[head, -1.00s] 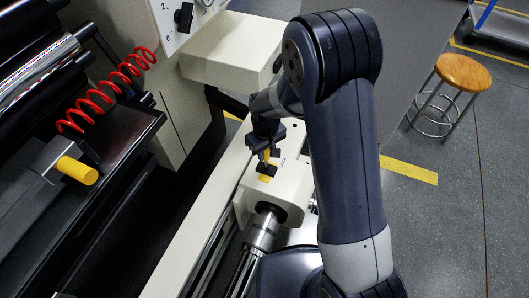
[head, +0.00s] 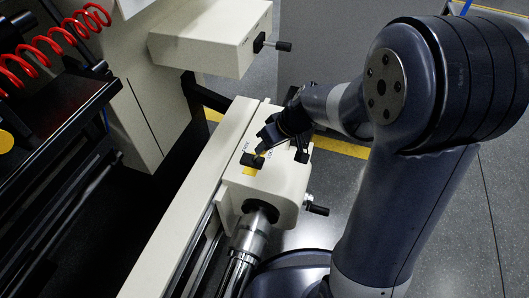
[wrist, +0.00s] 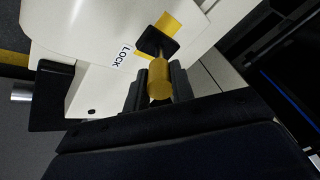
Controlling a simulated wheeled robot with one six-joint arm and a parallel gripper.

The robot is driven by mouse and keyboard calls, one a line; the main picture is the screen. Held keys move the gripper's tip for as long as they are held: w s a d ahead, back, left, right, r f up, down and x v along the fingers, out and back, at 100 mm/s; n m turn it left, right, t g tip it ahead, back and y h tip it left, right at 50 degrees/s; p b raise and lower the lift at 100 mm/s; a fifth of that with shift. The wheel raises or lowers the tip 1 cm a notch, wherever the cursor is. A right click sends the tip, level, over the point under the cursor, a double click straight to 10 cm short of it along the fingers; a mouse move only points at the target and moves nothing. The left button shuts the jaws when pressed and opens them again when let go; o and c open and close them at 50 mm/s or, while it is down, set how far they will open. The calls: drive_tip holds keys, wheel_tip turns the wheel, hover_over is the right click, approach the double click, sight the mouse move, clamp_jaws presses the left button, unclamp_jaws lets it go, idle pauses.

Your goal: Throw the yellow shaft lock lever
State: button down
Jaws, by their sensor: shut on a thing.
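The yellow shaft lock lever (wrist: 160,78) stands out from a black pivot base (wrist: 158,43) on the cream housing (head: 272,185). My gripper (wrist: 158,88) is shut on the lever, with a dark finger on each side of its yellow handle. In the head view my gripper (head: 265,149) reaches in from the right, tilted over the housing's top, and hides most of the lever. A LOCK label (wrist: 124,56) is beside the base. A yellow patch (wrist: 171,23) shows behind the base.
A metal shaft (head: 247,245) comes out of the housing's front. A black-handled knob (head: 317,209) sticks out at its right side. A cream box (head: 210,40) with another handle stands behind. A red coiled hose (head: 45,50) is at upper left. Grey floor lies to the right.

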drive_tip(key=shift+s+d+f+y+b, duration=0.2)
drive_tip(key=shift+d+y+b, duration=0.15)
drive_tip(key=shift+b, duration=0.75)
drive_tip(key=c, duration=1.2)
unclamp_jaws()
drive_tip(key=shift+r, duration=0.15)
drive_tip(key=p+v, duration=0.4)
drive_tip(key=v, duration=0.6)
drive_tip(key=shift+d+r, duration=0.15)
drive_tip(key=shift+d, duration=0.15)
drive_tip(key=shift+s, duration=0.1)
